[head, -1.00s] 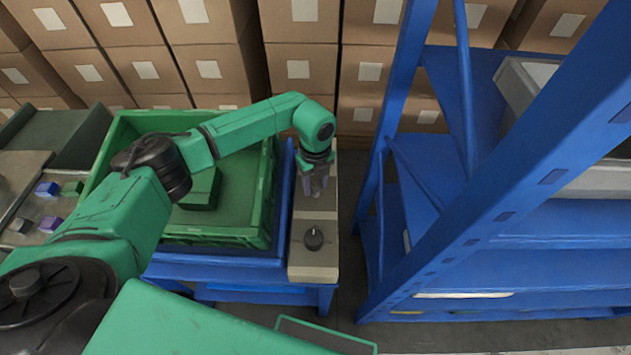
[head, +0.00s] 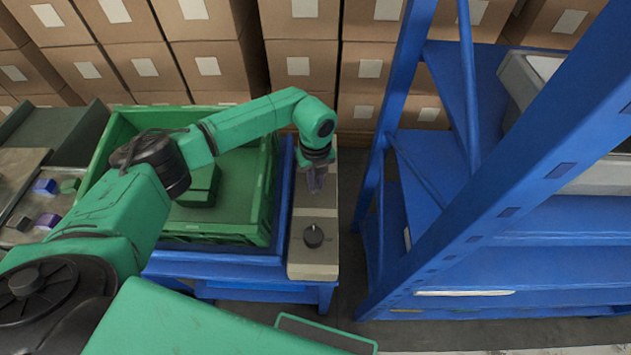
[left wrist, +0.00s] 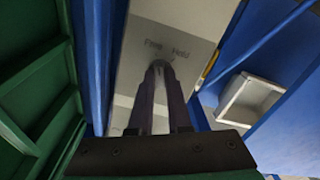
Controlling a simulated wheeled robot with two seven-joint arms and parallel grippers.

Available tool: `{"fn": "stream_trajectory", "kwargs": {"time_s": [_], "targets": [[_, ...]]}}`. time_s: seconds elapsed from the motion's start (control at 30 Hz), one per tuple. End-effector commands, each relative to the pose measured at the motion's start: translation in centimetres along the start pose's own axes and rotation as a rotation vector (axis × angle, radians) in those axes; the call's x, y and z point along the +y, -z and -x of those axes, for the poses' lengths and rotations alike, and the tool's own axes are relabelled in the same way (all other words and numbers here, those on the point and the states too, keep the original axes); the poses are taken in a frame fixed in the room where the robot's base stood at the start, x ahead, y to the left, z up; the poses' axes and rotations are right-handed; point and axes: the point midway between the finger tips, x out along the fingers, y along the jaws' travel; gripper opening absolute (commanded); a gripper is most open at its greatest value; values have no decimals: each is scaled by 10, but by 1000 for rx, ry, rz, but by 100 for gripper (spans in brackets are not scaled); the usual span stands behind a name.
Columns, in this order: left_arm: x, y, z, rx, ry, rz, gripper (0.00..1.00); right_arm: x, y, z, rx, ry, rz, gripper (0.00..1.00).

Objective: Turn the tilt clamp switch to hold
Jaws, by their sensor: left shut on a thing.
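The grey control panel (head: 302,265) stands right of the green crate. In the left wrist view the panel (left wrist: 196,50) carries the words "Free" on the left and "Hold" on the right. My left gripper (head: 316,185) points down at the panel's far part; it also shows in the left wrist view (left wrist: 158,68). Its fingers are shut on the tilt clamp switch just below those words. The fingers hide nearly all of the switch, so its exact pointing cannot be told. My right gripper is in neither view.
A second, black knob (head: 313,236) sits on the panel's near part, apart from the gripper. The green crate (head: 262,238) holds a green block (head: 199,186). A blue shelf rack (head: 480,225) stands to the right, and stacked cartons (head: 300,75) line the back.

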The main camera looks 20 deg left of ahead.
Motion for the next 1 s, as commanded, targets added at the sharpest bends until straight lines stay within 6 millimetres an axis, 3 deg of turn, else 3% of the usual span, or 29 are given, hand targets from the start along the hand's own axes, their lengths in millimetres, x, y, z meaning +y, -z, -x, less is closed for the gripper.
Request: {"fn": "stream_trajectory", "kwargs": {"time_s": [1.0], "targets": [[-1, -1, 0, -4, 3, -836, 0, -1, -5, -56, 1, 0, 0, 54]]}}
